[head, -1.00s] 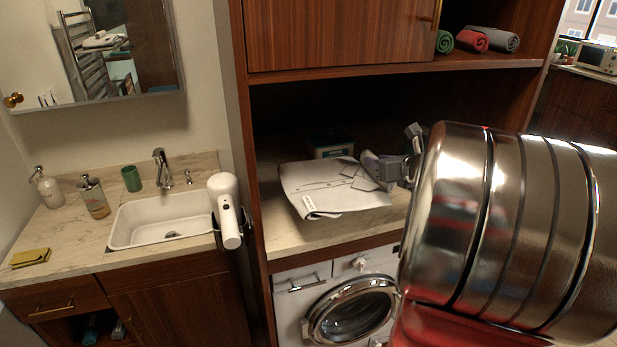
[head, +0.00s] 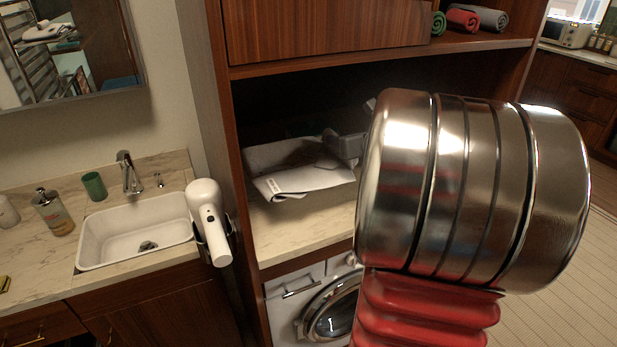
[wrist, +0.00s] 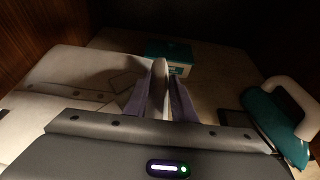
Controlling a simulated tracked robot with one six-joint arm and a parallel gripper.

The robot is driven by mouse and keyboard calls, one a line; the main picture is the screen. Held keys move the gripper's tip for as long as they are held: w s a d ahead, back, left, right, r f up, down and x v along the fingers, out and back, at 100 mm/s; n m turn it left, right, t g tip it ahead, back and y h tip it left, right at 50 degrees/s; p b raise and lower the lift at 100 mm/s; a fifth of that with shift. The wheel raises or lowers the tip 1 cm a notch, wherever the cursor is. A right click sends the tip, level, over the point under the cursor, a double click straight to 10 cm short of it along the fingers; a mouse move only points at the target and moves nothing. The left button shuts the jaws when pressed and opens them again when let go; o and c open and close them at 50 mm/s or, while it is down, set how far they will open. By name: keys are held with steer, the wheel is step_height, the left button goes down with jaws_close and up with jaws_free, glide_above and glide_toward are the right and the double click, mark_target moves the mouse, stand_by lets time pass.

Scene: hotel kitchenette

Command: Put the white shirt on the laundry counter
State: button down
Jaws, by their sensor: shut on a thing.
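The white shirt (head: 305,180) is folded flat, with a pale tag on its front edge. It is inside the alcove over the laundry counter (head: 300,232), and its front edge looks raised off the surface. My gripper (head: 335,146) is shut on the shirt at its right side, partly hidden behind my arm. In the wrist view, the two fingers (wrist: 160,85) pinch a pale fold, and the shirt (wrist: 75,75) spreads to the left. I cannot tell whether any of the shirt's back part touches the counter.
In the wrist view, a teal and white box (wrist: 172,56) stands behind the fingers and a teal iron (wrist: 272,122) is at the right. A washer (head: 325,308) is below the counter. Rolled towels (head: 463,20) lie on the shelf above. A hair dryer (head: 208,222) hangs at the left cabinet side.

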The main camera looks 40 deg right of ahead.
steer(key=shift+f, duration=3.05)
steer(key=shift+f, duration=1.9)
steer(key=c, duration=1.5)
jaws_free()
steer(key=v, duration=1.2)
